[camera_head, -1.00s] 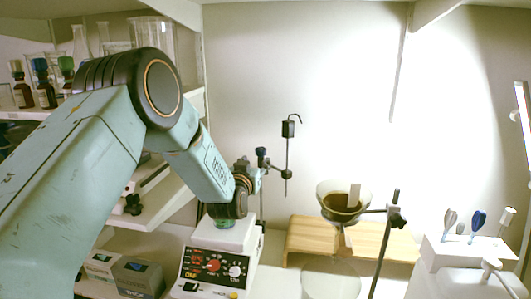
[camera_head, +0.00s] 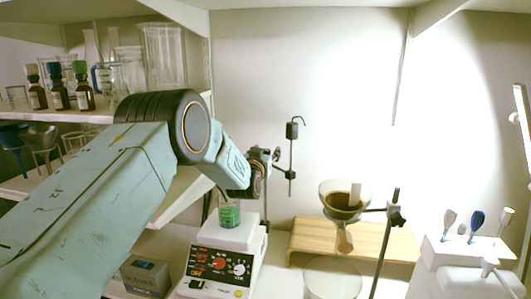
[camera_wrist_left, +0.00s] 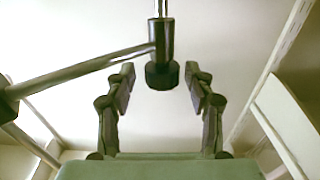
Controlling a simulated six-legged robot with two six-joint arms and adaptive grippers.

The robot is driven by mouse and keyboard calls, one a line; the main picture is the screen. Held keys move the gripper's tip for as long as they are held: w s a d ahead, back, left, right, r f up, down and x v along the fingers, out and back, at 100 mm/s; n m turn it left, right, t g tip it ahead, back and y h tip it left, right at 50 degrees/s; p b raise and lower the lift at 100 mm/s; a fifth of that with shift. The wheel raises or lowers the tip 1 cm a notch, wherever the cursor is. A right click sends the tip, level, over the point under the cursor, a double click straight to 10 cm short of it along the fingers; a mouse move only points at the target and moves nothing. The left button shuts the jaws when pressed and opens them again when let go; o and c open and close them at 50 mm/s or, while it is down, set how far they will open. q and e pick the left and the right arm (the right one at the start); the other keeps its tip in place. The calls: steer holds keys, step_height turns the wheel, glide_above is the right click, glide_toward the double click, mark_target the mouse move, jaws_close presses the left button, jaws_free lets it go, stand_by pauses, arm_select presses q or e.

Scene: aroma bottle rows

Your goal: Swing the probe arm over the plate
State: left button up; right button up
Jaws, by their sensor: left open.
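The hotplate stirrer (camera_head: 217,268) stands on the bench with a small beaker of green liquid (camera_head: 229,214) on its white plate (camera_head: 228,233). Behind it, to the right, the probe arm's thin vertical probe (camera_head: 291,155) hangs with a hook at its top. It stands to the right of the plate, not over it. My left gripper (camera_head: 268,158) is just left of the probe, above and behind the plate. In the left wrist view, the open fingers (camera_wrist_left: 160,78) lie either side of the probe's dark cylindrical holder (camera_wrist_left: 160,52), with gaps. Its crossbar (camera_wrist_left: 85,70) runs off left.
A funnel with brown contents (camera_head: 342,199) sits on a stand (camera_head: 385,240) to the right, over a glass bowl (camera_head: 332,280). Shelves with bottles (camera_head: 84,88) and glassware (camera_head: 165,55) are at left.

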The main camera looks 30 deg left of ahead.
arm_select(q)
steer(key=shift+w+a+f, duration=0.35)
steer(key=shift+w+f, duration=0.2)
steer(key=shift+s+d+r, duration=0.25)
steer(key=shift+s+r, duration=0.25)
steer(key=c, duration=0.4)
steer(key=shift+w+a+f, duration=0.15)
steer(key=shift+w+f, duration=0.1)
steer(key=shift+f, duration=0.05)
steer(key=c, duration=0.4)
jaws_close()
steer(key=shift+f, duration=0.1)
